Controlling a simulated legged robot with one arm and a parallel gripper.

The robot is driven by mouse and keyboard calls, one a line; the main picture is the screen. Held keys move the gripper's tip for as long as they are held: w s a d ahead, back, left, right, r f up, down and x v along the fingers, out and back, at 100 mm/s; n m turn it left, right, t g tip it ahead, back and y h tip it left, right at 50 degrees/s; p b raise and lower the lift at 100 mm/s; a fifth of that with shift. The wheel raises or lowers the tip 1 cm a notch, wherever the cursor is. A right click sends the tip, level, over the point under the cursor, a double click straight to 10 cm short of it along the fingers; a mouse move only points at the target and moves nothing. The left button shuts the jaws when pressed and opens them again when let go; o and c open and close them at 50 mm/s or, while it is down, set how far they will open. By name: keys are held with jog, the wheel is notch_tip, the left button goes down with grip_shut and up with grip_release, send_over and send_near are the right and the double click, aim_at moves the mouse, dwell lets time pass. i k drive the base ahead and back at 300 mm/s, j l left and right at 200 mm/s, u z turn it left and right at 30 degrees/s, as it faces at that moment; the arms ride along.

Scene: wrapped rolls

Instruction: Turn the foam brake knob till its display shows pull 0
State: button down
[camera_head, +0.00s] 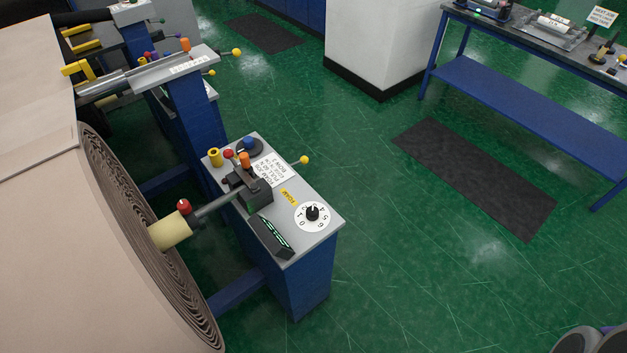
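A black knob (312,211) sits on a white numbered dial (302,224) at the front right of a grey-topped blue stand (323,228). A dark display box (269,237) with a green-lit face lies to the left of the knob. Its reading is too small to make out. A yellow label (289,197) is just behind the dial. The large foam roll (155,240) is left of the stand, its shaft resting on the stand's top. My gripper is not in view; only a grey and dark part of me shows in the bottom right corner.
A yellow-tipped lever (304,160) sticks out from the stand's right side. Several coloured knobs stand at its back. A similar stand (195,100) is behind. Green floor with a black mat (470,175) lies open to the right, before a blue bench (530,100).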

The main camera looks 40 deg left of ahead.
aim_at(312, 212)
jog(key=i+u, duration=0.25)
jog(key=u, duration=0.15)
jog(key=i+l+u, duration=0.1)
jog(key=i+u, duration=0.15)
jog(key=u, duration=0.15)
jog(key=i+l+u, duration=0.2)
jog(key=u, duration=0.2)
jog(key=i+l+u, duration=0.25)
jog(key=u, duration=0.15)
jog(key=i+l+u, duration=0.1)
jog(key=u, duration=0.4)
jog(key=i+l+u, duration=0.15)
jog(key=u, duration=0.35)
jog(key=l+u, duration=0.2)
jog(key=u, duration=0.3)
jog(key=i+l+u, duration=0.1)
jog(key=u, duration=0.35)
jog(key=k+l+u, duration=0.1)
jog(key=l+u, duration=0.2)
jog(key=k+l+u, duration=0.2)
jog(key=l+u, duration=0.15)
jog(key=l, duration=0.15)
jog(key=l+u, duration=0.4)
jog(key=k+l+u, duration=0.1)
jog(key=l+u, duration=0.35)
jog(key=l, duration=0.15)
